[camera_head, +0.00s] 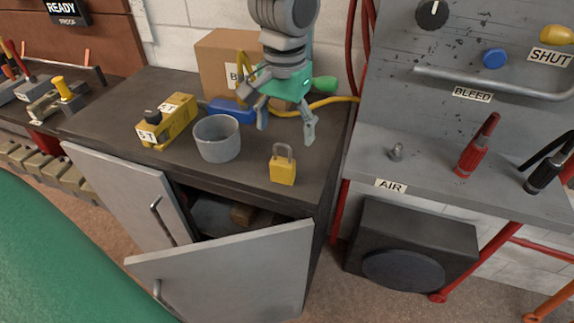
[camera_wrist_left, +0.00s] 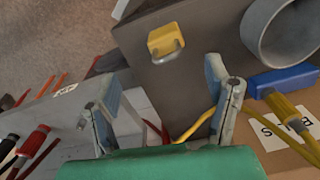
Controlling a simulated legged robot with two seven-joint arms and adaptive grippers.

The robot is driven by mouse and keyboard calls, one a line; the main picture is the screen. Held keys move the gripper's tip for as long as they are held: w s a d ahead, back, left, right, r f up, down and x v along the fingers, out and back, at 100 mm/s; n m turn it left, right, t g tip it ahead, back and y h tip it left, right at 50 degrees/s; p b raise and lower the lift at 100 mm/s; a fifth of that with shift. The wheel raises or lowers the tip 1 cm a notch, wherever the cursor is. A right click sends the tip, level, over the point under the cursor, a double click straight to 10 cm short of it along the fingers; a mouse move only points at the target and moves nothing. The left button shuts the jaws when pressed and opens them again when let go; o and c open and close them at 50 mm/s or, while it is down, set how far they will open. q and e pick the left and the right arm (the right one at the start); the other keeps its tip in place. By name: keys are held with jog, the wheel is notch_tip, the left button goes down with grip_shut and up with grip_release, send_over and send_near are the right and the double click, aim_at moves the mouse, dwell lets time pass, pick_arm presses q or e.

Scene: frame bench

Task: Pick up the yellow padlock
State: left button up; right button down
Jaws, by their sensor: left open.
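The yellow padlock (camera_head: 283,169) with a grey shackle stands on the dark cabinet top near its front right edge. It also shows in the left wrist view (camera_wrist_left: 166,40), beyond the fingertips. My left gripper (camera_head: 286,134), with a green body, hangs above the cabinet top, behind and above the padlock in the head view. Its fingers are apart with nothing between them, and they do not touch the padlock. In the left wrist view the open fingers (camera_wrist_left: 165,95) show at the bottom. My right gripper is not in view.
A grey cup (camera_head: 217,138) stands left of the padlock. A yellow labelled box (camera_head: 178,113), a blue-headed brush (camera_head: 232,110) and a cardboard box (camera_head: 217,66) stand further back. The cabinet doors (camera_head: 240,275) hang open. A grey panel bench (camera_head: 480,190) stands at the right.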

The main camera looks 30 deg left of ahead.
aim_at(282, 161)
pick_arm(q)
notch_tip(282, 161, down, 5)
jog(key=shift+w+a+f+b, duration=0.1)
jog(key=shift+w+f+b, duration=0.1)
jog(key=shift+b, duration=0.1)
jog(key=shift+s+a+f+b, duration=0.1)
jog(key=shift+f+b, duration=0.05)
jog(key=shift+f, duration=0.75)
jog(key=shift+s+a+f+b, duration=0.1)
jog(key=shift+a+f, duration=0.05)
jog(key=shift+f, duration=0.7)
jog(key=shift+s+a+f+b, duration=0.1)
jog(key=shift+f+b, duration=0.05)
jog(key=shift+f, duration=0.75)
jog(key=shift+c, duration=1.1)
jog(key=c, duration=1.3)
notch_tip(282, 161, up, 10)
jog(key=shift+r+p, duration=0.1)
jog(key=shift+p, duration=0.7)
